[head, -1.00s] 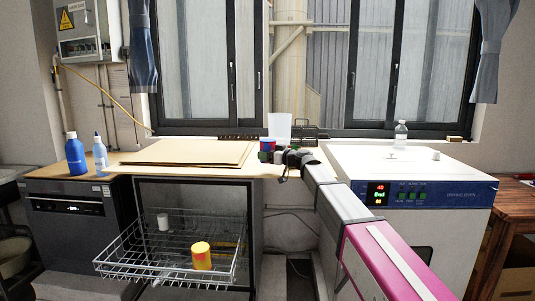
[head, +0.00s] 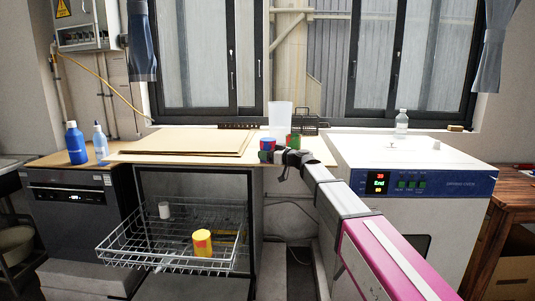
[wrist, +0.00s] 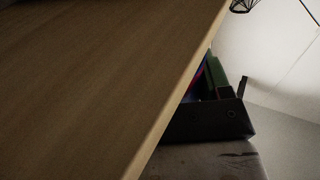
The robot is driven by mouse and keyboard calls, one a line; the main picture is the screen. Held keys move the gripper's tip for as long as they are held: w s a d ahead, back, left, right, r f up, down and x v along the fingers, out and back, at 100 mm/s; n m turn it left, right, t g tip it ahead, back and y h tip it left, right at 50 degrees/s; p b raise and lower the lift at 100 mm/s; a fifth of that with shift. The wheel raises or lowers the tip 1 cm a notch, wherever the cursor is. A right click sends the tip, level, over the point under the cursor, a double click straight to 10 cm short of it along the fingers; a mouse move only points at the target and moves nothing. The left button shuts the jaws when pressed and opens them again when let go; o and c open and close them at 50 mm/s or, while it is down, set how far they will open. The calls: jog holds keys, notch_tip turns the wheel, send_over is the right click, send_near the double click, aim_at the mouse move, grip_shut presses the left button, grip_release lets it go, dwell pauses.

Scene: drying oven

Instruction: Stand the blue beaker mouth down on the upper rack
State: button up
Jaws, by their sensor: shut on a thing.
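My gripper (head: 267,155) is at the front edge of the wooden worktop, shut on the blue beaker (head: 267,143), which shows a red band. In the wrist view only a blue and red sliver of the beaker (wrist: 204,86) shows beside the dark and green finger parts; its mouth is hidden, so I cannot tell which way it faces. The wire rack (head: 118,262) is pulled out of the open cabinet below the worktop, lower and left of my gripper. A yellow cup with red (head: 202,243) and a small white cup (head: 164,210) stand in it.
The worktop edge (wrist: 170,110) runs close by in the wrist view. A white oven (head: 400,150) stands at right. The rack's front left floor looks clear.

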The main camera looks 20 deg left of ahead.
jog(key=shift+f, duration=0.2)
jog(key=o, duration=1)
jog(key=v, duration=1.1)
jog(key=shift+a, duration=0.1)
